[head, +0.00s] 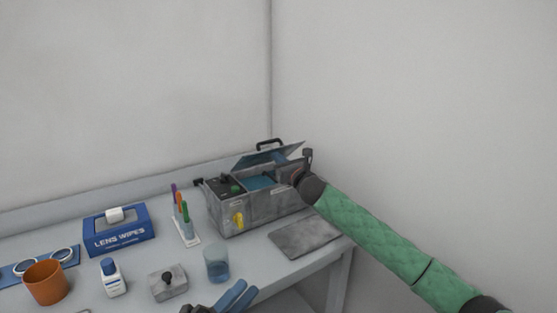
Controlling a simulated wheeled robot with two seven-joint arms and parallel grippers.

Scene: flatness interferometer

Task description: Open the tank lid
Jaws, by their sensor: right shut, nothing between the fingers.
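The tank (262,207) is a grey metal box at the back right of the bench, with blue showing inside its opening. Its lid (285,152) stands tilted up, with a black handle (269,144) at its far edge. My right gripper (279,158) is at the right end of the tank, its shut fingers close under the raised lid. My wrist partly hides it, and I cannot tell whether it touches the lid. My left gripper (249,287) shows at the bottom edge, its two blue fingers slightly apart and empty, away from the tank.
A blue lens wipes box (120,236), a pen holder (187,232), an orange cup (46,284), a white bottle (112,279), a grey block with a black knob (168,284) and a beaker (216,264) stand left of and before the tank. A flat grey plate (304,238) lies before it. Walls stand behind.

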